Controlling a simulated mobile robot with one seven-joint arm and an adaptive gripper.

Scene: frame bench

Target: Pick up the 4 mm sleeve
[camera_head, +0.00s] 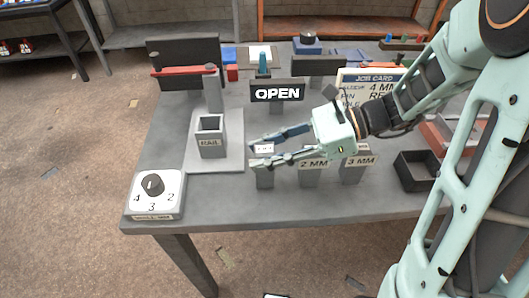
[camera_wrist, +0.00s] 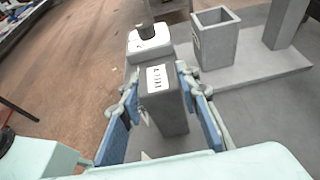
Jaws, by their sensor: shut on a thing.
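My gripper (camera_head: 257,151) reaches left over the bench, with its two fingers on either side of the leftmost labelled grey block (camera_head: 265,179). In the wrist view this block (camera_wrist: 169,112) is a tall dark grey piece with a white label near its top, held between the blue-padded fingers (camera_wrist: 158,85). Its label is too small to read surely. It appears upright at bench level; whether its base touches the bench is unclear. To its right stand similar blocks labelled 2 MM (camera_head: 313,165) and 3 MM (camera_head: 360,162).
A grey open box labelled RAIL (camera_head: 209,141) stands on a plate to the left. A white dial box (camera_head: 153,193) sits at the front left corner. An OPEN sign (camera_head: 277,93) stands behind, a partly hidden job card (camera_head: 370,78) and a dark empty tray (camera_head: 416,172) at right.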

